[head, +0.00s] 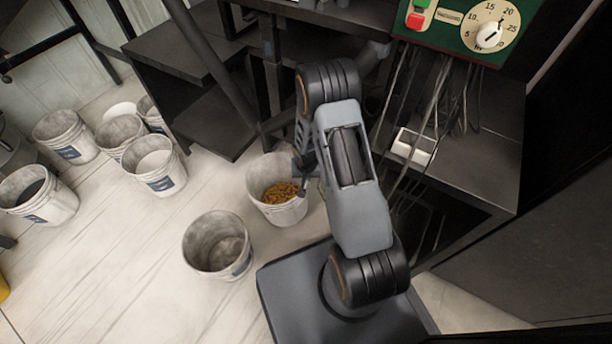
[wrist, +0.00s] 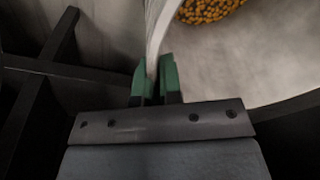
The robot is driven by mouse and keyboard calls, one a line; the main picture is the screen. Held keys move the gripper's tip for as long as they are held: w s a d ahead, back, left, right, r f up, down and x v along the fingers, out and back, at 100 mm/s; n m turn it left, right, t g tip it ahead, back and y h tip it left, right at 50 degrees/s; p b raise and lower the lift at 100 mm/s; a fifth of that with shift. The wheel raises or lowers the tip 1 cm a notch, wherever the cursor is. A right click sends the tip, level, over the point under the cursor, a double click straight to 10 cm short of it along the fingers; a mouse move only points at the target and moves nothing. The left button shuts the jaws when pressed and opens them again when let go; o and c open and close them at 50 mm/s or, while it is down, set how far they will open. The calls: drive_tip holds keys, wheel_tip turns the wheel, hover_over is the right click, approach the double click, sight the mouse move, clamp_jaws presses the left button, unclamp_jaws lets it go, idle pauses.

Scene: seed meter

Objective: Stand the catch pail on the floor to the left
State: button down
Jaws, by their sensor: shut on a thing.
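The catch pail (head: 268,212) is a whitish bucket with orange-brown grain in its bottom. It looks upright in the head view, beside my arm. My gripper (head: 303,178) is at the pail's right rim, partly hidden behind the arm. In the wrist view, the green fingertips of my gripper (wrist: 155,78) are shut on the pail's rim (wrist: 158,30), and the grain shows inside at the top. I cannot tell whether the pail's base touches the floor.
An empty bucket (head: 218,246) stands on the floor just left and in front. Several more buckets (head: 155,166) stand at the far left. A dark metal frame (head: 205,115) is behind, and a green control panel (head: 470,25) with a dial is at upper right. Pale floor (head: 120,255) lies open at left.

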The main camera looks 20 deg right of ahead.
wheel_tip(320, 180, down, 3)
drive_tip(key=b, duration=0.3)
drive_tip(key=shift+f, duration=0.2)
idle(0.6)
